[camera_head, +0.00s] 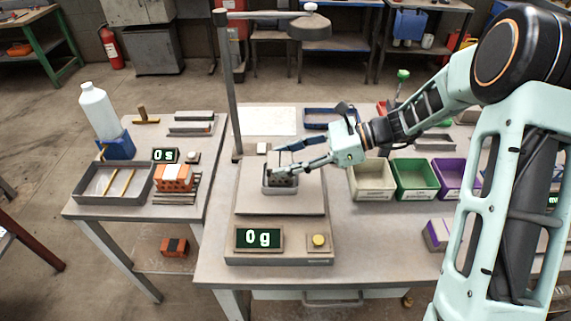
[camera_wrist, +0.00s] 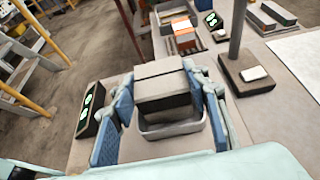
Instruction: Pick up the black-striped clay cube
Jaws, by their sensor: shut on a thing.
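My gripper (camera_head: 283,163) is shut on a grey block (camera_wrist: 166,88) with a dark line across its top, one blue-padded finger on each side. In the head view the grey block (camera_head: 281,180) shows dark holes and is at a small grey tray (camera_wrist: 172,130) on the scale; whether it touches the tray is unclear. The scale display (camera_head: 258,238) reads 0 g. An orange clay cube with a black stripe (camera_head: 174,246) is on the shelf under the left table, apart from my gripper.
An orange block with a white band (camera_head: 173,178) stands on the left table beside a grey tray (camera_head: 120,183) and a white bottle (camera_head: 97,108). A lamp post (camera_head: 230,90) rises behind the scale. White, green and purple bins (camera_head: 414,192) stand right of it.

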